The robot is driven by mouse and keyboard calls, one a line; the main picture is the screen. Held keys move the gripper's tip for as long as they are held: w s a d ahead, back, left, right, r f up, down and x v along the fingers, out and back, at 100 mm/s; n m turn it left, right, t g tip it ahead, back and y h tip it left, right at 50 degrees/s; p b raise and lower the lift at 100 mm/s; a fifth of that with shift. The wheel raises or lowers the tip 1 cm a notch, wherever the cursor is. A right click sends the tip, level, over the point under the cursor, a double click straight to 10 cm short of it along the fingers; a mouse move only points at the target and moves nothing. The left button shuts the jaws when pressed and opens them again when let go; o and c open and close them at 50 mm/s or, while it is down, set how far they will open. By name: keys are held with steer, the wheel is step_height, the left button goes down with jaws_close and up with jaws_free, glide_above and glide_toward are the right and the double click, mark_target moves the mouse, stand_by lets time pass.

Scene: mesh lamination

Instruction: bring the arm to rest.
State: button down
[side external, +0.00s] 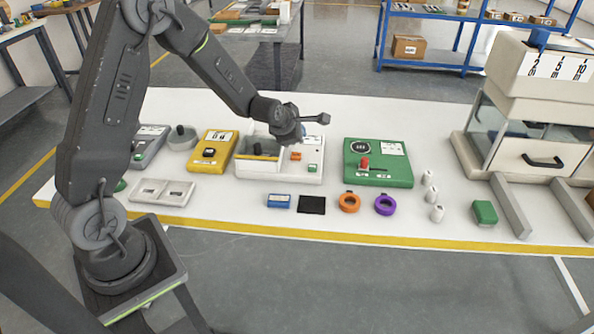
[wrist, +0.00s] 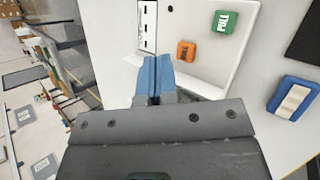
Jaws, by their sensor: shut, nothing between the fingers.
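My gripper (wrist: 154,78) shows in the wrist view with its two blue fingers pressed together and nothing between them. In the side view my gripper (side external: 301,134) hangs in the air over the white machine (side external: 270,173), near its orange and green buttons. The arm reaches out from its base at the left over the table. In the wrist view the orange button (wrist: 186,51) and the green button (wrist: 226,22) lie beyond the fingertips, to the right. Whether the fingers touch the machine cannot be told.
The white table (side external: 330,115) holds a yellow device (side external: 213,151), a green device (side external: 379,164), a blue block (side external: 279,201), a black square (side external: 312,205), orange (side external: 348,203) and purple (side external: 385,205) rings and several white cylinders. A large cabinet (side external: 540,100) stands at the right. The table's back middle is clear.

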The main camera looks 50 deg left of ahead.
steer(key=s+d+r+m+g+h, duration=0.1)
steer(key=s+d+r+m, duration=0.4)
steer(key=s+r+m, duration=0.15)
steer(key=s+d+r+m+h, duration=0.1)
steer(key=s+d+r+m, duration=0.4)
steer(key=r+m, duration=0.25)
steer(key=s+d+r+m+g, duration=0.1)
steer(key=s+d+r+m, duration=0.1)
steer(key=s+m, duration=0.5)
steer(key=s+d+r+m, duration=0.2)
steer(key=s+m, duration=0.5)
steer(key=s, duration=0.4)
steer(key=shift+d+r+g+h, duration=0.15)
steer(key=shift+d+g+h, duration=0.15)
steer(key=shift+g+h, duration=0.1)
